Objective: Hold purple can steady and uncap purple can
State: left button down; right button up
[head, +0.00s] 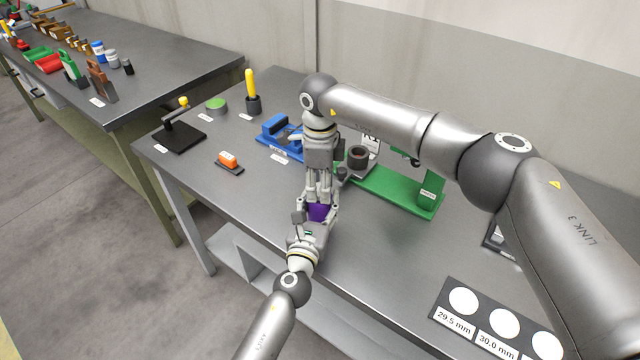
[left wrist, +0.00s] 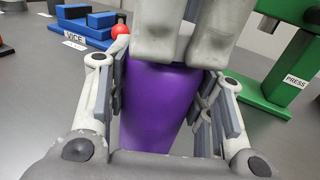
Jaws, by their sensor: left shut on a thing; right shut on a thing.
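The purple can (head: 319,211) stands near the front of the grey table, and it fills the middle of the left wrist view (left wrist: 160,105). My left gripper (head: 314,222) is shut on the can's body from the front, with a finger pad on each side in the left wrist view (left wrist: 163,100). My right gripper (head: 320,198) points down from above and is shut at the top of the can. Its fingers also show in the left wrist view (left wrist: 184,40). They cover the cap, so I cannot see whether it has turned.
A blue vise (head: 275,127) stands behind on the left and a green press (head: 395,190) on the right. A black size card (head: 490,325) lies at front right.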

jog(key=n, duration=0.3)
jog(key=shift+n, duration=0.4)
jog(key=n, duration=0.3)
jog(key=shift+n, duration=0.4)
jog(key=shift+r, duration=0.15)
jog(key=shift+r, duration=1)
jog(key=shift+r, duration=2.05)
pick_arm(q)
jog(key=c, duration=0.6)
grip_release()
